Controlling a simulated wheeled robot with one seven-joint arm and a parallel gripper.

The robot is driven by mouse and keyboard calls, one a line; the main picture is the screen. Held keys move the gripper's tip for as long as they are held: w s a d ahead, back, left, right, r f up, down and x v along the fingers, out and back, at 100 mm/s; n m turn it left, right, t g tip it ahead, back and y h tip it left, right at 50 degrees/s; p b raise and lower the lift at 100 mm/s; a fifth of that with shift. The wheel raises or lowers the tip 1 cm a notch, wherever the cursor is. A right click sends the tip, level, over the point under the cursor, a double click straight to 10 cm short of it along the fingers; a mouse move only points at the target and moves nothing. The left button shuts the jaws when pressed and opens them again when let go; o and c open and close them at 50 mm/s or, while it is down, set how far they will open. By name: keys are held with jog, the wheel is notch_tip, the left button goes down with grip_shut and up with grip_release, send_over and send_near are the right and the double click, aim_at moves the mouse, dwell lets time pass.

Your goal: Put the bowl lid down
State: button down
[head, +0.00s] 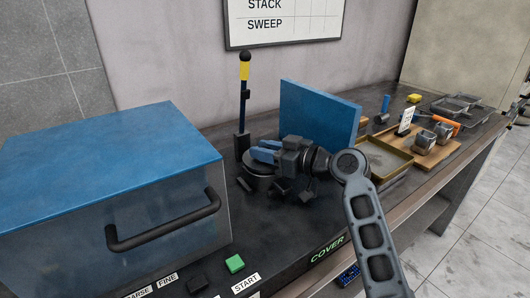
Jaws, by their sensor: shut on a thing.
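My gripper (263,152), with blue fingers, reaches in from the right at mid-bench, just left of the blue panel. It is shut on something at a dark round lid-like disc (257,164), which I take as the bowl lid. The grip point itself is hidden by the fingers. A dark round body shows right under the disc. I cannot tell whether the disc rests on it or hangs just above.
A large blue-topped box (100,160) with a black handle stands at left. A post with a yellow band (244,72) and a blue panel (318,112) stand behind my gripper. A tray (402,172) and wooden board are at right. Bare bench lies near the COVER label (327,248).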

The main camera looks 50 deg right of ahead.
jog(key=c, duration=0.9)
grip_release()
notch_tip(320, 180, down, 2)
jog(key=shift+o, duration=0.2)
jog(key=shift+s, duration=0.1)
jog(key=shift+d+r+p, duration=0.1)
jog(key=shift+r+p, duration=0.7)
jog(key=shift+p, duration=0.2)
jog(key=s+d+r+b, duration=0.1)
jog(key=s+r+b, duration=0.1)
jog(key=s, duration=0.9)
jog(key=shift+s+b, duration=0.25)
jog(key=shift+b, duration=0.3)
jog(key=shift+r, duration=0.1)
